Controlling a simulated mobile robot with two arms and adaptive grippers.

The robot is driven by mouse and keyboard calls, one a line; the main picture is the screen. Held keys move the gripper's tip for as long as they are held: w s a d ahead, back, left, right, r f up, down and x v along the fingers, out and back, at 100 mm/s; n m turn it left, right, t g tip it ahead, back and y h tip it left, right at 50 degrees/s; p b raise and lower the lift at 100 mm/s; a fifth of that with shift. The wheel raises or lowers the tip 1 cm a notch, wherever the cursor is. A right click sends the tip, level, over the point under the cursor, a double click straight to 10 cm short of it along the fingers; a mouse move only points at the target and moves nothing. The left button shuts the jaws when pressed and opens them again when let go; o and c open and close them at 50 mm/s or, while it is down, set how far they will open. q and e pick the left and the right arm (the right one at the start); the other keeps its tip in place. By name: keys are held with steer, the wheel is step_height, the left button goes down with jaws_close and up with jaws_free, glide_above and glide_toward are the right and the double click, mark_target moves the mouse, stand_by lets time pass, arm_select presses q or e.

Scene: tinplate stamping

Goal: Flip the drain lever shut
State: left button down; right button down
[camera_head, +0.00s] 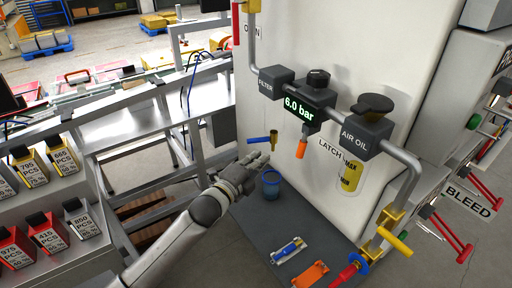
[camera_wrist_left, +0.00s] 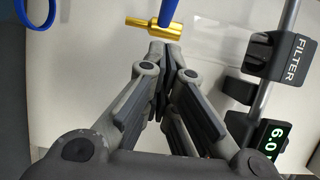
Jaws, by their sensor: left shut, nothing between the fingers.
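The drain lever is a blue handle (camera_head: 259,140) on a small brass drain valve (camera_head: 274,151) under the filter. It sticks out to the left, roughly crosswise to the upright brass body. In the left wrist view the blue lever (camera_wrist_left: 169,11) and brass valve (camera_wrist_left: 145,22) are just beyond the fingertips. My left gripper (camera_head: 262,158) is shut and empty, just below the lever in the head view; its fingertips (camera_wrist_left: 163,45) look close to the lever, but I cannot tell whether they touch. My right gripper is not in view.
A blue cup (camera_head: 270,184) stands below the valve on a grey mat (camera_head: 252,214). The filter block (camera_head: 276,82), gauge reading 6.0 bar (camera_head: 304,106), orange knob (camera_head: 301,149) and air oil unit (camera_head: 366,134) are to the right. A metal frame (camera_head: 199,150) is left.

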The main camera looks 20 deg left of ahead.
mark_target(257, 142)
arm_select(q)
steer(key=shift+w+a+p, duration=0.2)
steer(key=shift+w+a, duration=0.1)
steer(key=shift+w, duration=0.35)
steer(key=shift+w+a+p, duration=0.2)
steer(key=shift+w+a, duration=0.1)
steer(key=shift+w, duration=0.3)
steer(key=shift+w+a+p, duration=0.2)
steer(key=shift+w+a, duration=0.1)
steer(key=shift+w, duration=0.35)
steer(key=shift+w+a+f, duration=0.1)
steer(key=shift+w+a, duration=0.45)
steer(key=shift+a, duration=0.3)
steer(key=shift+s, duration=0.1)
